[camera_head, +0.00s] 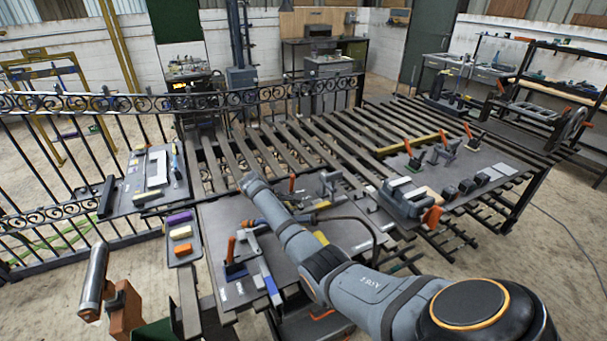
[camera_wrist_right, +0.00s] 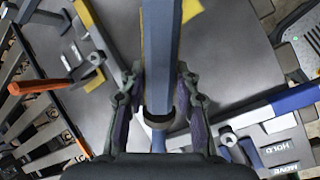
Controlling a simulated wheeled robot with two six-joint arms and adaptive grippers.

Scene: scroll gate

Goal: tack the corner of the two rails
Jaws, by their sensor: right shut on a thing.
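My right gripper (camera_wrist_right: 157,95) is shut on a long blue-grey bar-like thing (camera_wrist_right: 160,45), which runs up out of the wrist view. My left gripper is not in view.
A small tray (camera_head: 183,249) with purple and orange blocks stands left of the plate. A dark hose (camera_head: 362,222) loops over the plate's right part. More clamps (camera_head: 413,155) stand on the right board. A scrolled gate (camera_head: 60,190) stands at left.

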